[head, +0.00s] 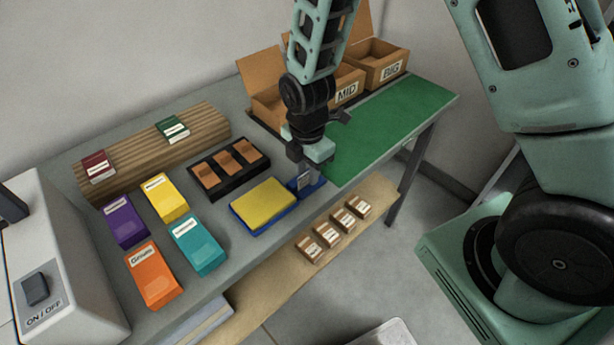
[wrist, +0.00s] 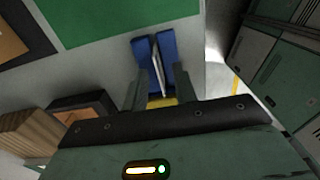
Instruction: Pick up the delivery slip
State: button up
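The delivery slip appears to be the thin pale sheet standing on edge in a blue holder (head: 318,188) near the front edge of the grey table. In the wrist view the slip (wrist: 157,68) shows as a narrow pale strip between the two blue walls of the holder (wrist: 171,52). My gripper (head: 308,168) points down just above and at the holder. In the wrist view my gripper (wrist: 158,88) is open, with one finger on each side of the slip's line. The slip's lower part is hidden, and I see no finger touching it.
A yellow pad on a blue tray (head: 263,204) lies just left of the holder. A black tray with brown blocks (head: 229,168), coloured ink boxes (head: 198,244) and a wooden stand (head: 150,150) are further left. A green mat (head: 390,125) and cardboard bins (head: 382,66) are behind right.

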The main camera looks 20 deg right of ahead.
jog(key=shift+c, duration=0.3)
grip_shut()
jog(key=shift+r, duration=0.15)
